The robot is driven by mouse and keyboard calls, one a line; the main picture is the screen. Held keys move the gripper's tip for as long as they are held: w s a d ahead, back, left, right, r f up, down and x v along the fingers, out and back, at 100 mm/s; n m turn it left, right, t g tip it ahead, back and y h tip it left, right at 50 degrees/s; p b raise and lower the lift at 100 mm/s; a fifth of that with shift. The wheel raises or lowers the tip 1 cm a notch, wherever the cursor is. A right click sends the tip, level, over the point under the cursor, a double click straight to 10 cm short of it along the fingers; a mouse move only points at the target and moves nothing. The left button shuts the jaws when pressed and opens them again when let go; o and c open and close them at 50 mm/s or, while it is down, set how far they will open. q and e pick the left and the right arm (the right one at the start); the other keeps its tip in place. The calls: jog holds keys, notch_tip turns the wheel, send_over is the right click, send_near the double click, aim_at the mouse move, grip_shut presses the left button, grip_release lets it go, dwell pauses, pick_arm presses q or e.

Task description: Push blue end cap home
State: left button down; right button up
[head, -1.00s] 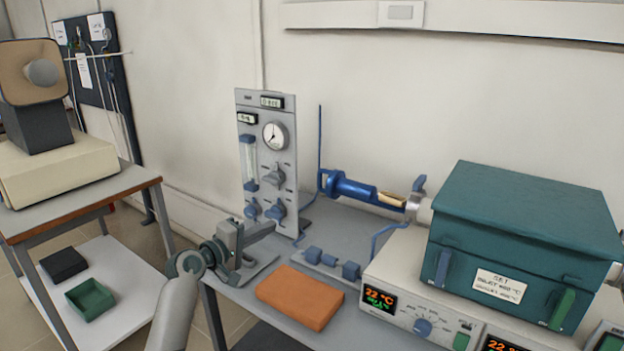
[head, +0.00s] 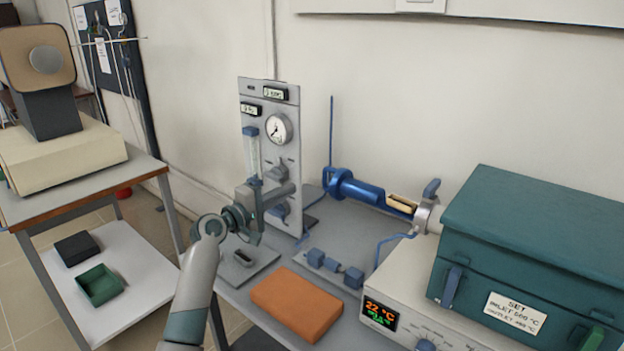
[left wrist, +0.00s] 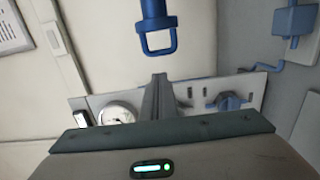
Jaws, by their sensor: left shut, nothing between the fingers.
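The blue end cap (head: 340,184) sits at the left end of a blue tube (head: 368,193), which runs right to the teal furnace (head: 535,240). A square loop handle sticks out of the cap's left side. The left wrist view shows a blue piece with a square loop (left wrist: 156,28) beyond the fingers. My left gripper (head: 292,189) is shut and empty, in front of the grey gauge panel's lower part, left of the cap and apart from it. Its closed fingers also show in the left wrist view (left wrist: 158,85). My right gripper is not in view.
The gauge panel (head: 285,160) stands upright close behind my left gripper. A thin blue rod (head: 331,130) rises beside the cap. An orange block (head: 297,303) and small blue fittings (head: 333,265) lie on the bench. A cream piece (head: 401,203) lies in the tube's open right part.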

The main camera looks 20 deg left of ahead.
pick_arm(q)
jog(key=p+x, duration=0.1)
jog(key=x, duration=0.9)
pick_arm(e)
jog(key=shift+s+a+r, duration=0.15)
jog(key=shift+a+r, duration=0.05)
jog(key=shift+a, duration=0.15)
pick_arm(q)
jog(key=shift+w+d, duration=0.1)
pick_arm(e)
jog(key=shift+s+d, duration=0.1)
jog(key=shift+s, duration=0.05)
